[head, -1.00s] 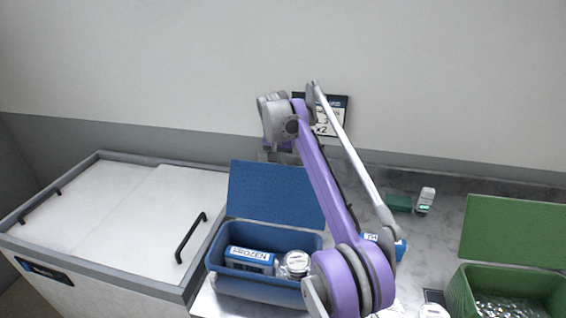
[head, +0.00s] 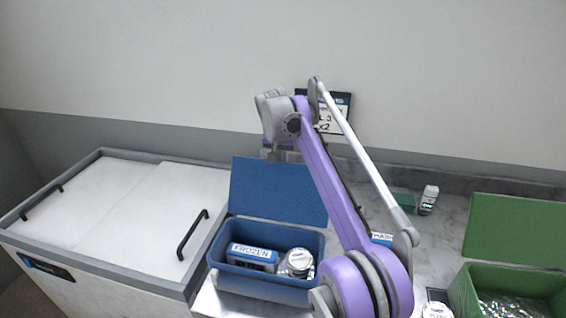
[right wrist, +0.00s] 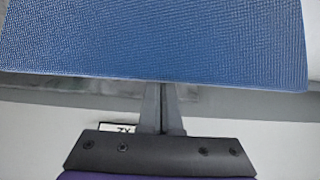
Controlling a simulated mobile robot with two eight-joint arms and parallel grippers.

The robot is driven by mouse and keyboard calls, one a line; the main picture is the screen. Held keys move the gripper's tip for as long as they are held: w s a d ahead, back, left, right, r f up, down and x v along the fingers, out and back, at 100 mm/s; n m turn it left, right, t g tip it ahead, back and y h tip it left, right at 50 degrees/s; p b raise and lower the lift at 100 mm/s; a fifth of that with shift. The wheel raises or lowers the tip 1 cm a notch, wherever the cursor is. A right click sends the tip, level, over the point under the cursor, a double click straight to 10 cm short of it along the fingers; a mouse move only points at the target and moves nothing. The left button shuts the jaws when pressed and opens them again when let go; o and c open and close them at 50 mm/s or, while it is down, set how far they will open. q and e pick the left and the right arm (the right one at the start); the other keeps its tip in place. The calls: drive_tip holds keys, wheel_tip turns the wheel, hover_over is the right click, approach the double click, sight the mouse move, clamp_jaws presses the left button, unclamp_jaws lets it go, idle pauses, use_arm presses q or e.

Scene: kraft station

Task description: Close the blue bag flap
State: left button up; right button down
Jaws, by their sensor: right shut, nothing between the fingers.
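The blue bag (head: 265,293) stands on the counter with its flap (head: 278,192) raised at the back, open. Inside it are a box labelled FROZEN (head: 251,254) and a round white-lidded container (head: 299,263). My right arm reaches over the bag's right side, and its gripper (head: 279,154) is at the flap's rear top edge, partly hidden there. In the right wrist view the flap (right wrist: 160,40) fills the top, and my shut, empty gripper (right wrist: 161,100) reaches its edge; whether they touch I cannot tell. My left gripper is not in view.
A white chest with black handles (head: 125,205) stands left of the bag. A green bag with a raised flap (head: 515,230) stands at the right. A small white bottle (head: 429,199) is at the back, and a dark sign (head: 341,106) is behind my arm.

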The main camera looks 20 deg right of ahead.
drive_tip(key=s+a+r+t+h, duration=0.1)
drive_tip(key=s, duration=0.1)
drive_tip(key=s+a+r+t+h+b, duration=0.1)
drive_tip(key=s+a+t, duration=0.1)
drive_tip(key=s+a+r+t+h, duration=0.1)
drive_tip(key=s, duration=0.1)
drive_tip(key=shift+s+a+r+b, duration=0.1)
drive_tip(key=shift+a+r+b, duration=0.25)
drive_tip(key=shift+r, duration=0.05)
drive_tip(key=s+a+t+h+p, duration=0.2)
drive_tip(key=s+a+t+h, duration=0.25)
drive_tip(key=s, duration=0.25)
drive_tip(key=t+h+b, duration=0.4)
drive_tip(key=t+b, duration=0.3)
drive_tip(key=b, duration=0.3)
hover_over(257, 274)
drive_tip(key=f, duration=1)
drive_tip(key=shift+w+d+f, duration=0.2)
drive_tip(key=shift+w+f, duration=0.05)
drive_tip(key=shift+w, duration=0.05)
drive_tip(key=shift+s+a+f+b, duration=0.15)
drive_tip(key=shift+f+b, duration=0.2)
drive_tip(key=shift+f, duration=0.45)
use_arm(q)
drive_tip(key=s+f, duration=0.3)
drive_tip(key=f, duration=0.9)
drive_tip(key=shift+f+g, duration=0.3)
use_arm(e)
drive_tip(key=shift+s+f, duration=0.25)
drive_tip(key=shift+f, duration=0.1)
